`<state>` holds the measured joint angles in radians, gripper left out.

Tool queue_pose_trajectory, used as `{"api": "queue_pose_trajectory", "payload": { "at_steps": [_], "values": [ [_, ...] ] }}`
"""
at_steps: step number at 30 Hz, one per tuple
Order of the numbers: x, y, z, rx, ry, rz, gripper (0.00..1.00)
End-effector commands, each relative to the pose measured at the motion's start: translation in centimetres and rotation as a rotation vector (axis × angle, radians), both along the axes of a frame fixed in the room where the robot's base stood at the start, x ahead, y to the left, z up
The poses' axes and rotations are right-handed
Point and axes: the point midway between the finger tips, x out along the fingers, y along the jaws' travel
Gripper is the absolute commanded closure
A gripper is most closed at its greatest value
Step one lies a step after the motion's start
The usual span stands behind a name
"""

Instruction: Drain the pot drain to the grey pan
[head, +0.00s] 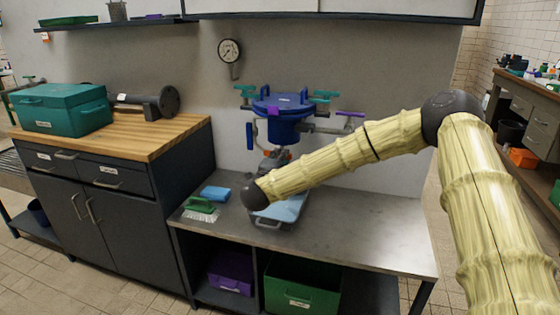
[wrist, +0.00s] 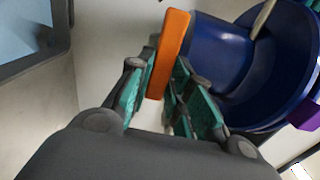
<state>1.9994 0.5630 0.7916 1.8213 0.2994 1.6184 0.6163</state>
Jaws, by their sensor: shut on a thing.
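The blue pot (head: 285,128) is fixed at the wall above the steel bench, with teal and purple handles around it. In the wrist view its rounded blue body (wrist: 225,55) fills the upper right. My gripper (head: 277,158) is below the pot. In the wrist view its teal-padded fingers (wrist: 160,98) are closed on the lower part of an orange handle (wrist: 169,45) beside the pot's underside. The grey pan (head: 268,224) stands on the bench under the gripper, partly hidden by my arm; its inside looks light blue. I cannot tell whether anything flows.
A green brush (head: 200,204) and a blue sponge (head: 215,193) lie left of the pan. The bench (head: 365,230) is clear to the right. A pressure gauge (head: 229,50) is on the wall. A teal box (head: 60,108) stands on the wooden-topped cabinet (head: 135,138).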

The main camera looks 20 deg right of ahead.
Motion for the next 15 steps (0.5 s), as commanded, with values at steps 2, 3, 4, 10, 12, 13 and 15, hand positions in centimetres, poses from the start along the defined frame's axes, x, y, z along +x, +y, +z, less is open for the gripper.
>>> {"api": "queue_pose_trajectory", "payload": {
  "at_steps": [2,3,4,10,12,13,15],
  "values": [
    [-0.05,-0.03,-0.22,0.005,0.0,0.0,1.0],
    [-0.06,-0.02,-0.22,0.006,0.0,0.0,1.0],
    [-0.06,-0.02,-0.22,0.006,0.0,0.0,1.0],
    [-0.07,-0.01,-0.24,0.005,0.0,0.0,1.0],
    [-0.07,-0.01,-0.25,0.006,0.001,0.0,0.74],
    [-0.06,0.0,-0.25,0.005,0.0,0.0,0.68],
    [-0.05,0.01,-0.22,0.005,0.0,0.0,0.59]
  ]
}}
